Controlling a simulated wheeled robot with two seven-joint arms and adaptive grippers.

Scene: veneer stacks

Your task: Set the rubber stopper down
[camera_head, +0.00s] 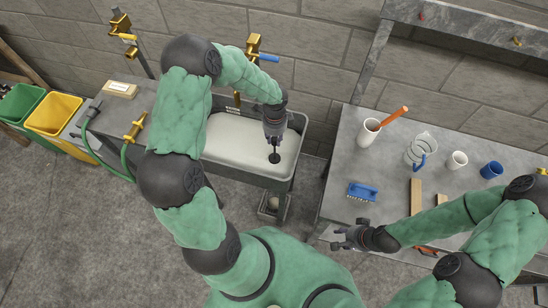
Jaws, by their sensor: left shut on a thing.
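The rubber stopper (275,157) is a small dark round piece below the fingers of my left gripper (274,145). My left gripper points down over the right part of the pale sink basin (235,148) and is shut on the stopper. Whether the stopper touches the basin surface I cannot tell. My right gripper (338,240) is open and empty, by the front left edge of the grey workbench (345,155).
On the workbench stand a white cup with an orange stick (368,132), a clear jug (421,149), a white cup (456,160), a blue cup (491,170) and a blue brush (362,191). Brass taps (253,45) rise behind the sink. Green and yellow bins (53,114) stand left.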

